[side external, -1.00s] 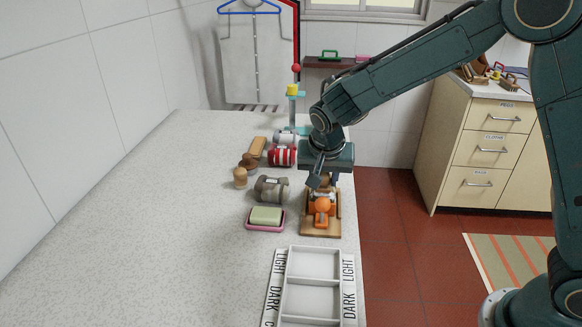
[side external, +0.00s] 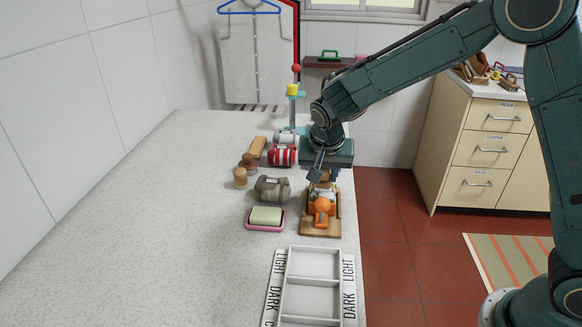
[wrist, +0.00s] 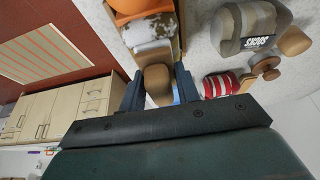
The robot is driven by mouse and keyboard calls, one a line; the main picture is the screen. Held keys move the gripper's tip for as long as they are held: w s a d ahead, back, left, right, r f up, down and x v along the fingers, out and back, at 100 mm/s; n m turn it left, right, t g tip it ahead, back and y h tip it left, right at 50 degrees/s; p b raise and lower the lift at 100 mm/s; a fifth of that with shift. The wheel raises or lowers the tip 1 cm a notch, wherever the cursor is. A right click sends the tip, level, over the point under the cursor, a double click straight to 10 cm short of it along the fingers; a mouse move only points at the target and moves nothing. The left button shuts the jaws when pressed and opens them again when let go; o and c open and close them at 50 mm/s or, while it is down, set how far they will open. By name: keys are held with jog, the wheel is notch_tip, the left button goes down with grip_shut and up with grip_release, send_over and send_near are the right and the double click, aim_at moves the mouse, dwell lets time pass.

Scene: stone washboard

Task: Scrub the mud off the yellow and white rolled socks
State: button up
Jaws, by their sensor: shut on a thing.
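A white roll with brown mud patches (wrist: 152,30) lies on the wooden board (side external: 308,230), beside an orange piece with a rounded knob (side external: 322,206). The roll also shows in the side view (side external: 322,193), partly covered. No yellow part is clear to me. My gripper (wrist: 158,88) is over the far end of the board, its fingers shut on a brown wooden piece (wrist: 157,75), perhaps a brush handle. The piece's lower end is close to the muddy roll; I cannot tell whether they touch.
Left of the board are a grey labelled roll (side external: 272,189), a red-and-white striped roll (side external: 283,155), small wooden knobs (side external: 240,178) and green soap (side external: 266,215) in a pink dish. A white divided tray (side external: 312,265) lies in front. The counter's left side is clear.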

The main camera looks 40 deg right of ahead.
jog(key=shift+s+a, duration=1)
jog(key=shift+s, duration=0.05)
jog(key=shift+w+d, duration=1.8)
jog(key=shift+r, duration=4)
jog(key=shift+a, duration=0.1)
